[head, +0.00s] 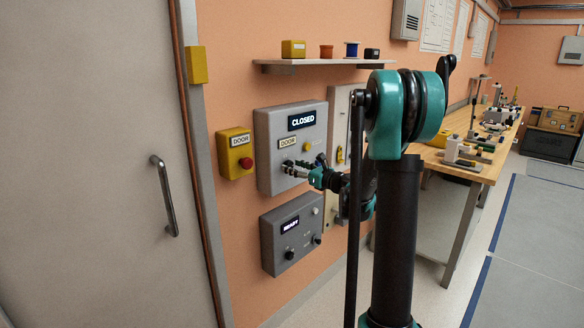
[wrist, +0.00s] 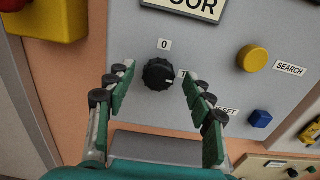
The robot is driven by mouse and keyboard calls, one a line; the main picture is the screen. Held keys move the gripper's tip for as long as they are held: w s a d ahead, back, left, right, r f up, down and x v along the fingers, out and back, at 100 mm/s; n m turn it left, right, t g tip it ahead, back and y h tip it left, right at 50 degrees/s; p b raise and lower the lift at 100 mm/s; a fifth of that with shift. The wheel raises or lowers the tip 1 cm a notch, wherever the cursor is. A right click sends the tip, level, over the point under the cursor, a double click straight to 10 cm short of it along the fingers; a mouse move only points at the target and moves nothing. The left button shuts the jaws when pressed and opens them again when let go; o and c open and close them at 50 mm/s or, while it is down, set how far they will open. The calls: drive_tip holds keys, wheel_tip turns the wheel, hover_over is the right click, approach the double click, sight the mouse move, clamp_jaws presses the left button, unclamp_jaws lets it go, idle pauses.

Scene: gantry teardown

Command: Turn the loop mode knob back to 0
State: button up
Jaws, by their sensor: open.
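A round black knob (wrist: 158,74) sits on the grey DOOR panel (wrist: 215,55) in the wrist view. A "0" label (wrist: 164,45) is above it, and a label starting with "T" (wrist: 183,74) is to its right, mostly hidden by a finger. A small pale mark on the knob appears to face right, toward the "T" label. My gripper (wrist: 158,71) is open, its fingers on either side of the knob with visible gaps. In the head view my gripper (head: 293,167) is at the lower part of the DOOR panel, and the knob is hard to make out.
A yellow SEARCH button (wrist: 253,58) and a blue button (wrist: 260,119) are right of the knob. A yellow box with a red button (head: 237,153) is left of the panel. A READY panel (head: 291,232) is below. A shelf (head: 322,63) is above, a workbench (head: 470,165) to the right.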

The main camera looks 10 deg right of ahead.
drive_tip(key=shift+w+a, duration=0.5)
drive_tip(key=shift+c, duration=0.5)
drive_tip(key=c, duration=1.1)
drive_tip(key=shift+o, duration=0.2)
